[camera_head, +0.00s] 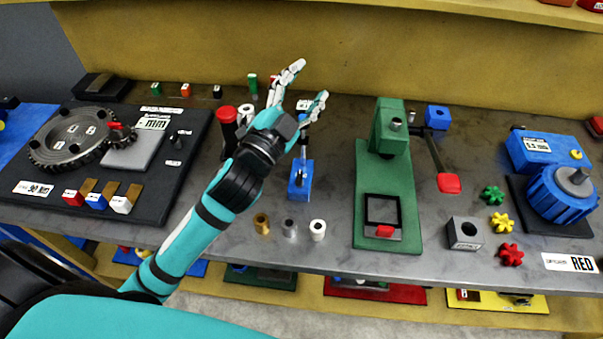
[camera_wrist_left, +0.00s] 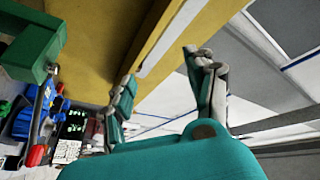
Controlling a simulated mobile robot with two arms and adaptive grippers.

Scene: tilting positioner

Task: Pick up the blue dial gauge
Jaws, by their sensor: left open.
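A blue base (camera_head: 300,180) with a thin upright stands on the grey bench in the middle of the head view. In the left wrist view the open fingers (camera_wrist_left: 160,64) point toward the yellow wall panel and ceiling, and the gauge cannot be made out. My right gripper is not in view.
A green press (camera_head: 400,205) with a red-tipped lever stands right of the blue base. Small bushings (camera_head: 290,229) stand in front of it. A red cylinder (camera_head: 228,125) is left, near my forearm. A black board (camera_head: 100,205) with a gear fills the left.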

